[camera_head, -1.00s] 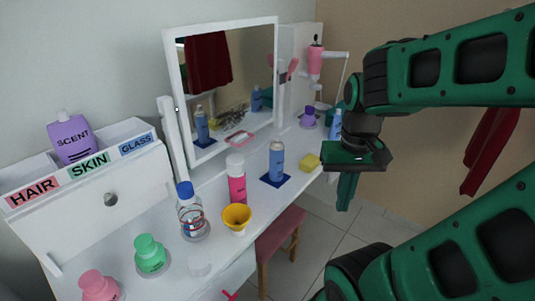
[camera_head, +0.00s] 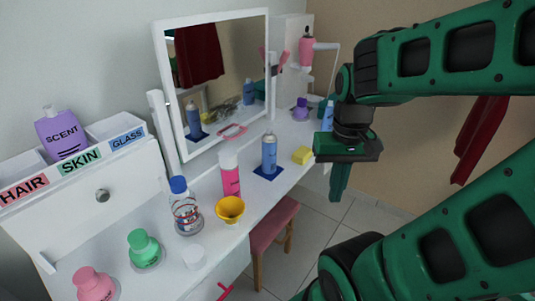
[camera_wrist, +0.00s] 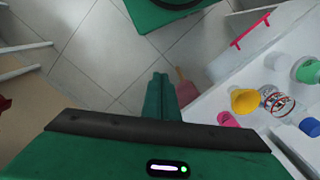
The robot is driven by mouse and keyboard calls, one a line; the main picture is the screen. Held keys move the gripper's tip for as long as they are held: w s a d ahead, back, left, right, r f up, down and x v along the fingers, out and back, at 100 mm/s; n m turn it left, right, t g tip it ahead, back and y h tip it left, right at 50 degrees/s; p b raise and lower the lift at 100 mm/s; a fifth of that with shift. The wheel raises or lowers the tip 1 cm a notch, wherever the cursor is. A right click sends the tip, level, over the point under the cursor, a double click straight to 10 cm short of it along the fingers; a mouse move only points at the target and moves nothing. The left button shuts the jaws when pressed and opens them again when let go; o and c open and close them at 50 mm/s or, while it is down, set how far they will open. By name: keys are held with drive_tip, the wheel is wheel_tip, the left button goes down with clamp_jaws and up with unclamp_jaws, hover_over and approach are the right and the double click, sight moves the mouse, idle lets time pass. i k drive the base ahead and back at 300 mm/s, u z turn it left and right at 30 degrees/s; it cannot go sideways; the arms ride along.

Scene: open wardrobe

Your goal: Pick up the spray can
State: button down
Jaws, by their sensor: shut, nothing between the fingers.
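The blue spray can (camera_head: 269,153) stands upright on a dark blue square mat (camera_head: 268,174) near the front edge of the white vanity table, in front of the mirror. My gripper (camera_head: 338,196) hangs pointing down to the right of the can, beyond the table edge over the floor. Its fingers are together, with nothing between them, and they are apart from the can. In the wrist view the shut fingers (camera_wrist: 159,80) point over floor tiles. I cannot make out the blue can in that view.
A yellow sponge (camera_head: 302,155) lies right of the can. The mirror (camera_head: 215,75) rises behind. A red-pink stool (camera_head: 272,226) stands below the front edge.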

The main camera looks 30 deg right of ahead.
sight(269, 143)
drive_tip(key=u, duration=0.9)
drive_tip(key=k, duration=1.8)
drive_tip(key=z, duration=0.95)
drive_tip(key=i, duration=1.05)
drive_tip(key=u, duration=0.05)
